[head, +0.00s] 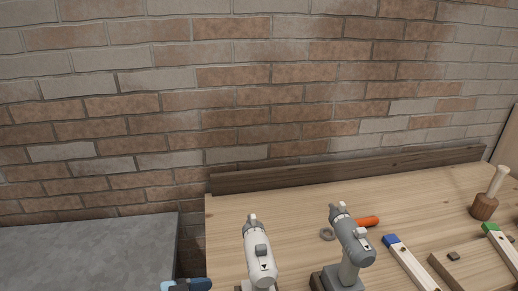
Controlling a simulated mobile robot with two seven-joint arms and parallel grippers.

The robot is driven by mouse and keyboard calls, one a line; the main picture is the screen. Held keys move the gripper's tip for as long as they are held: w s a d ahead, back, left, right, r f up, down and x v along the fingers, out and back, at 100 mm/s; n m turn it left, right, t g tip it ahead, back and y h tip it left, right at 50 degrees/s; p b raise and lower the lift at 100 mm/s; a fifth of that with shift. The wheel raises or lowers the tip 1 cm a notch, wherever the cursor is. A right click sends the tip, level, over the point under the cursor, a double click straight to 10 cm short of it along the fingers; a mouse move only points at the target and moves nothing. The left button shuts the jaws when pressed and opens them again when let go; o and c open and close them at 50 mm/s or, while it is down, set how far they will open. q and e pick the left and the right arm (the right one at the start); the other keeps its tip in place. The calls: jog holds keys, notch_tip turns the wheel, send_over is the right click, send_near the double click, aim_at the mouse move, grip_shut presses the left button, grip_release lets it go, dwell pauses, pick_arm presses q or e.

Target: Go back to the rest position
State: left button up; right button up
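Neither of my grippers shows in the head view, and no part of my arms can be made out. The task names no object. The view looks down on a wooden workbench (285,204) against a brick wall.
A white drill-like tool (258,250) and a grey one (350,242) stand at the bench front. A grey surface (85,250) at left is mostly bare.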

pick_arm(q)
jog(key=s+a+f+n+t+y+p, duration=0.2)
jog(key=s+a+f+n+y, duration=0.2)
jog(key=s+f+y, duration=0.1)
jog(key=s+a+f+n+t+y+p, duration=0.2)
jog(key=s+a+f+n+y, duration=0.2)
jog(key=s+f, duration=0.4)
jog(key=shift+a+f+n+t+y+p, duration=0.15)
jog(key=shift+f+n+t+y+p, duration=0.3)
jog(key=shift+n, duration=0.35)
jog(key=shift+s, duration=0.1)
